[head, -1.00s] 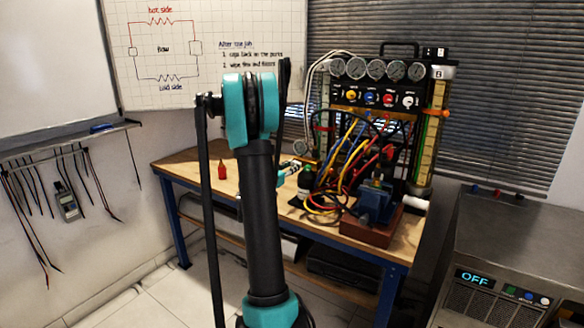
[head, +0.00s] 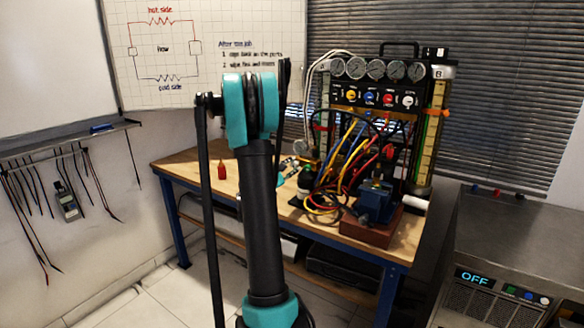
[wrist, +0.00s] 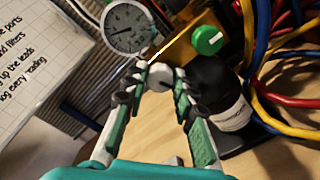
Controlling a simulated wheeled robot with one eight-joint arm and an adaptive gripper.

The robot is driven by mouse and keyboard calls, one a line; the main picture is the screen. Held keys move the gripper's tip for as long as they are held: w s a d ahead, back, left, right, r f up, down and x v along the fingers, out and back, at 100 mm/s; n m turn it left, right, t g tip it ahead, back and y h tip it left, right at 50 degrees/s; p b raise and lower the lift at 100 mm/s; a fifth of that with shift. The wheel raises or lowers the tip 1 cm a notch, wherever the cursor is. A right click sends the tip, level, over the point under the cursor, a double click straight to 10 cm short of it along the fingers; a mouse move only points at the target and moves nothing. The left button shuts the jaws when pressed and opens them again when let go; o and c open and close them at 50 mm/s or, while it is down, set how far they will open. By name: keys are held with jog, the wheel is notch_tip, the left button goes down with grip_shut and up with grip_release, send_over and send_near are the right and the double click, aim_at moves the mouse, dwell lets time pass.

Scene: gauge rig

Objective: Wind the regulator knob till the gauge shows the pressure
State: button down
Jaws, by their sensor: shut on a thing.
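A round white-faced gauge (wrist: 128,25) with a dark needle shows at the top left of the wrist view; its figures are too small to read. Just below it, a pale grey round knob (wrist: 160,75) sits between the fingertips of my gripper (wrist: 158,82). The fingers are shut on this knob, which appears to be the regulator knob; they hide its sides. In the head view the small gauge (head: 305,150) stands at the left of the rig, and my arm hides most of my gripper (head: 289,166).
A black labelled cylinder (wrist: 220,93) stands close right of my fingers, with a green knob or cap (wrist: 208,40) above it. Coloured hoses (wrist: 262,85) loop farther right. The bench (head: 195,163) carries a red bottle (head: 222,170) and a blue vise (head: 374,203).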

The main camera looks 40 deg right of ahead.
jog(key=shift+m, duration=1)
jog(key=c, duration=1.2)
grip_release()
jog(key=v, duration=1.2)
jog(key=shift+s, duration=0.1)
